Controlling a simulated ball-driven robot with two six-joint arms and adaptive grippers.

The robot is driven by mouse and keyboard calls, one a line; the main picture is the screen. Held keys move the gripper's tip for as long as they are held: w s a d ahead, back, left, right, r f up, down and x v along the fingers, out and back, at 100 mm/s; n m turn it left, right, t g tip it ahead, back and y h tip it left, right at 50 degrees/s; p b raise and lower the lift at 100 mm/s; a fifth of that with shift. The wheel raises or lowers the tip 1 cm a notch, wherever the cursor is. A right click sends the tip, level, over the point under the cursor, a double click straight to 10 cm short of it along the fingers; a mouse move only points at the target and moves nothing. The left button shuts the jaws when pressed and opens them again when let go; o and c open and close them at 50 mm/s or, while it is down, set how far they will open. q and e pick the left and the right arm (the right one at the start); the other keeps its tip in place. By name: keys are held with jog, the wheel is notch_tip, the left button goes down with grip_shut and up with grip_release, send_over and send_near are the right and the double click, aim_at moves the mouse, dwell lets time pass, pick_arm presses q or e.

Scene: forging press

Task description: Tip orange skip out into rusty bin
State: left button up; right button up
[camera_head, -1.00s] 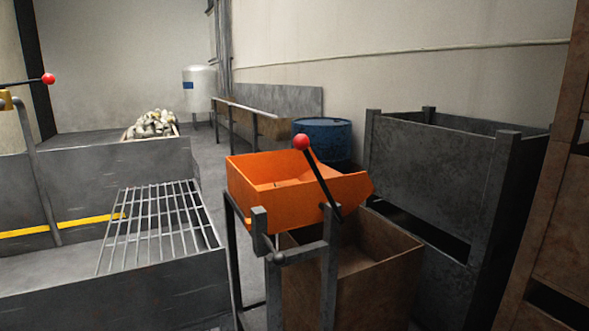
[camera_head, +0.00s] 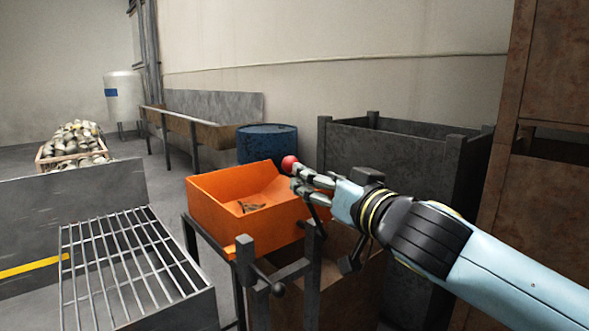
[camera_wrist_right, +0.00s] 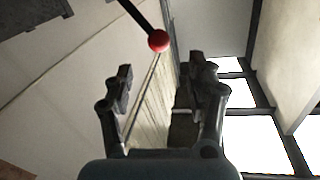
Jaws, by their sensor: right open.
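The orange skip (camera_head: 236,196) sits on a dark metal stand and holds a few small dark pieces. Its lever has a red ball knob (camera_head: 289,163), which also shows in the right wrist view (camera_wrist_right: 159,41) beyond the fingers. The rusty bin (camera_head: 345,285) stands below and to the right of the skip, partly hidden by my right arm. My right gripper (camera_head: 302,178) is open, close to the knob and lever. In the wrist view nothing is between its fingers (camera_wrist_right: 160,85). My left gripper is not in view.
A dark metal crate (camera_head: 400,155) stands behind my right arm, with a blue drum (camera_head: 267,143) to its left. A barred grate (camera_head: 125,265) lies at the left. A rusty rack (camera_head: 555,85) rises at the right edge. Open floor shows left of the drum.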

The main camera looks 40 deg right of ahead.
aim_at(290, 165)
jog(key=w, duration=0.3)
jog(key=w+p, duration=0.1)
jog(key=w, duration=0.2)
jog(key=w+d, duration=0.1)
jog(key=w, duration=0.2)
jog(key=shift+d+p, duration=0.1)
jog(key=shift+p, duration=0.3)
jog(key=shift+w+d, duration=0.1)
jog(key=shift+w, duration=0.6)
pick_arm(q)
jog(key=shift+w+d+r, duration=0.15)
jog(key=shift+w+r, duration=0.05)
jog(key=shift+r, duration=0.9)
pick_arm(e)
jog(key=shift+f, duration=0.1)
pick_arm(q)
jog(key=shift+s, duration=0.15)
pick_arm(e)
grip_shut()
